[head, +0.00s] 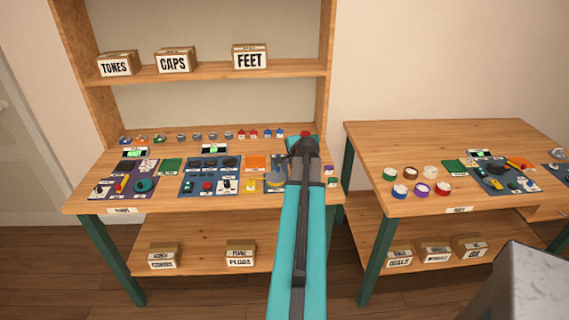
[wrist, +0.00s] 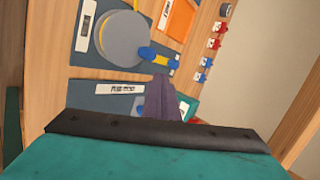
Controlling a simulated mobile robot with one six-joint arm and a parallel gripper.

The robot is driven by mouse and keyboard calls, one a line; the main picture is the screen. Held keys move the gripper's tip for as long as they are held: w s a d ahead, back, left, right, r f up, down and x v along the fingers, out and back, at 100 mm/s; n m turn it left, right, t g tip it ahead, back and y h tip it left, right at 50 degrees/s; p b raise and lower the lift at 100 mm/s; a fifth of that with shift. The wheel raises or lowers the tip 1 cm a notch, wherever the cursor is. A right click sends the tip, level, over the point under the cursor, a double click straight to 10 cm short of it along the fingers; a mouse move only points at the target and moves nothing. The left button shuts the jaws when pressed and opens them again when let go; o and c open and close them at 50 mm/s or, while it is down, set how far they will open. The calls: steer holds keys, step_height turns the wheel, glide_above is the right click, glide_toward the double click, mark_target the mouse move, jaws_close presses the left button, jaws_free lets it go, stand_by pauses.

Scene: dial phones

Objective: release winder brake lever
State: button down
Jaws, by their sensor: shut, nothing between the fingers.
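My gripper (head: 303,147) is shut and empty, above the right end of the left workbench. In the wrist view its dark fingers (wrist: 163,97) show below a small blue-ended piece with a yellow part (wrist: 158,54). A grey disc (wrist: 122,38) lies just left of that piece; in the head view the disc (head: 276,178) is left of my arm. I cannot tell whether the fingers touch anything. No part can be made out for sure as the winder brake lever; the labels are too small. A yellow lever-like part (head: 517,162) shows on a panel on the right workbench.
The left workbench (head: 83,203) holds dark panels, an orange mat (head: 255,162) and a back row of small parts. Red and blue parts (wrist: 213,43) stand right of the fingers in the wrist view. The right workbench (head: 390,140) has free room at its back left.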

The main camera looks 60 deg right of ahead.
steer(key=shift+b+v, duration=0.4)
steer(key=shift+v, duration=2)
steer(key=shift+w, duration=0.1)
